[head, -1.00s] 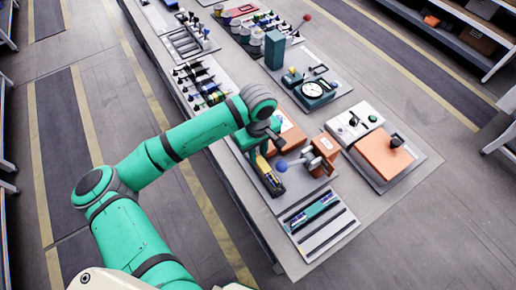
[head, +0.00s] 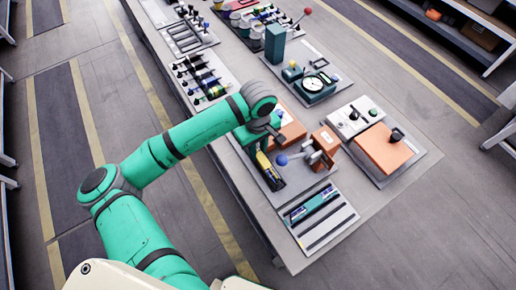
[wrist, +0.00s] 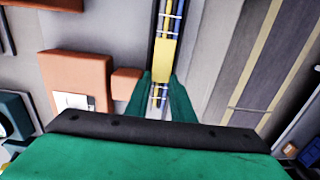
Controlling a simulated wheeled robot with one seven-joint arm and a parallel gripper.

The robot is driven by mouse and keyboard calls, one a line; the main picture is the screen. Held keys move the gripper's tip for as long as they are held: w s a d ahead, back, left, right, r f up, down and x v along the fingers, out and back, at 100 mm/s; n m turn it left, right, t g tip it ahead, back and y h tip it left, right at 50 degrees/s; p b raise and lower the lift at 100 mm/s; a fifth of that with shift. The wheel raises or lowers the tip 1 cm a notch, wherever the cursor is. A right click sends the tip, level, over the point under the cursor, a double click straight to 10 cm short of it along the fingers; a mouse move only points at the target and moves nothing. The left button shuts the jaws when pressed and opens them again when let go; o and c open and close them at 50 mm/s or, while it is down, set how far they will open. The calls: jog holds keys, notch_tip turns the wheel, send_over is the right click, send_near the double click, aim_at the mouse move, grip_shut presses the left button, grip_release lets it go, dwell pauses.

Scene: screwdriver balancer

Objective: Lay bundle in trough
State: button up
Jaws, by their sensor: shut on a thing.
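My gripper (wrist: 163,95) has its two green fingers shut on the bundle, at its yellow sleeve (wrist: 166,58). The bundle (wrist: 168,10) shows blue and yellow strands with pale ties beyond the sleeve, and it also shows below between the fingers. A dark, narrow channel, seemingly the trough (wrist: 154,25), borders the strands in the wrist view. I cannot tell whether the bundle rests on its floor. In the head view my gripper (head: 262,146) is over this dark channel, where a yellow part (head: 264,162) shows; the arm hides some of it.
A slotted tray (head: 342,218) with a blue-green strip lies at the front. A dial unit (head: 316,84) and an orange box (head: 384,150) are farther right.

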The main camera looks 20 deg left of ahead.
jog(key=shift+f, duration=0.45)
dwell(0.5)
jog(key=o, duration=1)
jog(key=shift+o, duration=0.2)
notch_tip(320, 180, up, 11)
jog(key=shift+a+f, duration=0.1)
